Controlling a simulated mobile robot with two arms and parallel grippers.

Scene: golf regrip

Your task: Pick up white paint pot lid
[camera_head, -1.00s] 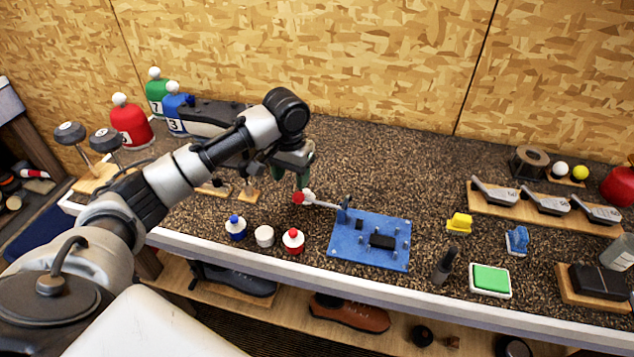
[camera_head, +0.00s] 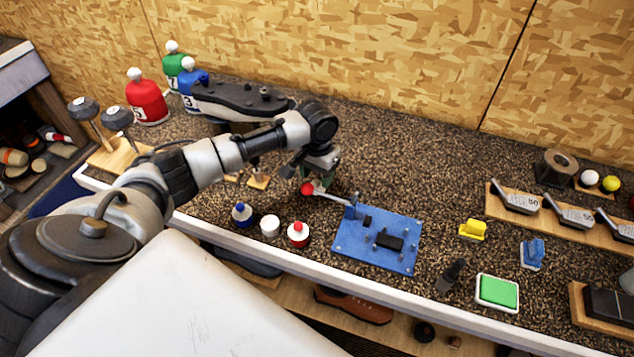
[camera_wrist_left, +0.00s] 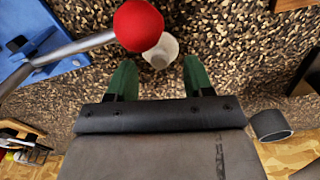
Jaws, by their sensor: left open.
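My left gripper (camera_head: 324,180) is open, with green fingers, low over the bench beside the blue fixture. In the left wrist view its fingertips (camera_wrist_left: 158,75) are spread with nothing between them. A small whitish round piece (camera_wrist_left: 161,52), likely the white lid, lies on the bench just beyond and between the fingertips. A red ball (camera_wrist_left: 138,25) on a metal rod partly covers it. The white paint pot (camera_head: 270,225) stands between the blue pot (camera_head: 242,214) and the red pot (camera_head: 298,233); its top looks flat, without a knob. My right gripper is not in view.
The red ball (camera_head: 307,188) on its rod joins the blue fixture (camera_head: 352,257), close to my gripper. A yellow clip (camera_head: 472,230), a green pad (camera_head: 497,292) and club heads (camera_head: 516,198) lie to the right. The bench behind the fixture is clear.

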